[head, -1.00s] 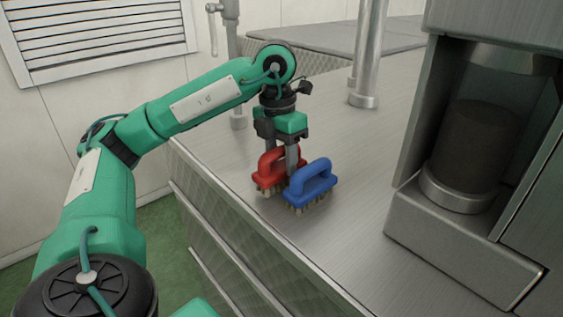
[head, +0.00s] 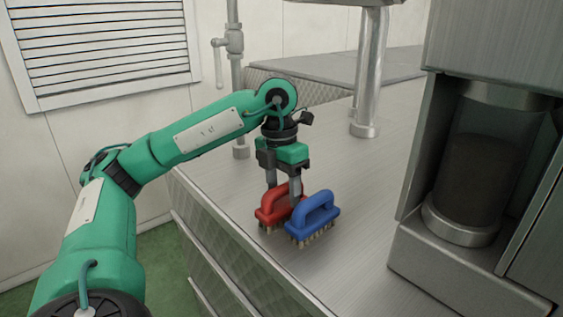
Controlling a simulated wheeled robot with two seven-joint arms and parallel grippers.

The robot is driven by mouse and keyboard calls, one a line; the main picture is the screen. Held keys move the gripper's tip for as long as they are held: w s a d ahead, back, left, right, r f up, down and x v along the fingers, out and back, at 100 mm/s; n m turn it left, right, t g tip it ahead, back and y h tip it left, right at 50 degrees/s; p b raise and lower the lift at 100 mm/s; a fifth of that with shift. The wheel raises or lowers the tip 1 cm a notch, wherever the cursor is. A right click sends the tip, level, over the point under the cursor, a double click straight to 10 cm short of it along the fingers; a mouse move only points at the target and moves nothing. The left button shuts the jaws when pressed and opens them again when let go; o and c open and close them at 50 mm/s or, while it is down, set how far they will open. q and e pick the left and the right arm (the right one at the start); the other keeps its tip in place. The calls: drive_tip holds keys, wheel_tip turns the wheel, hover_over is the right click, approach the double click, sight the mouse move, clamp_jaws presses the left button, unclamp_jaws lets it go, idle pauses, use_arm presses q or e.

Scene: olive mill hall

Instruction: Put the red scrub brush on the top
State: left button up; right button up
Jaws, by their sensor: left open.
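The red scrub brush (head: 272,208) stands bristles down on the metal worktop (head: 350,225), near its left edge. The blue scrub brush (head: 313,219) stands close beside it on the right and hides part of it. My left gripper (head: 283,192) points down over the red brush with its fingers apart. One finger is at the left of the red handle, the other comes down between the two brushes' handles. The fingertips are partly hidden, and I cannot tell whether they touch the handle. My right gripper is not in view.
A metal machine with a dark glass cylinder (head: 478,165) stands on the right of the worktop. A steel post (head: 369,75) rises at the back. A pipe with a valve (head: 234,40) stands behind the left edge. The worktop between brushes and machine is clear.

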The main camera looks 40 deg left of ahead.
use_arm(q)
drive_tip(key=shift+r, duration=0.95)
drive_tip(key=r+p, duration=0.1)
drive_tip(key=r, duration=0.1)
drive_tip(key=r+p, duration=0.1)
drive_tip(key=r, duration=0.2)
drive_tip(key=r+p, duration=0.1)
drive_tip(key=r, duration=0.1)
drive_tip(key=shift+w+a+r+p, duration=0.1)
drive_tip(key=shift+a+r+p, duration=0.2)
drive_tip(key=shift+a+r, duration=0.1)
drive_tip(key=shift+r, duration=0.45)
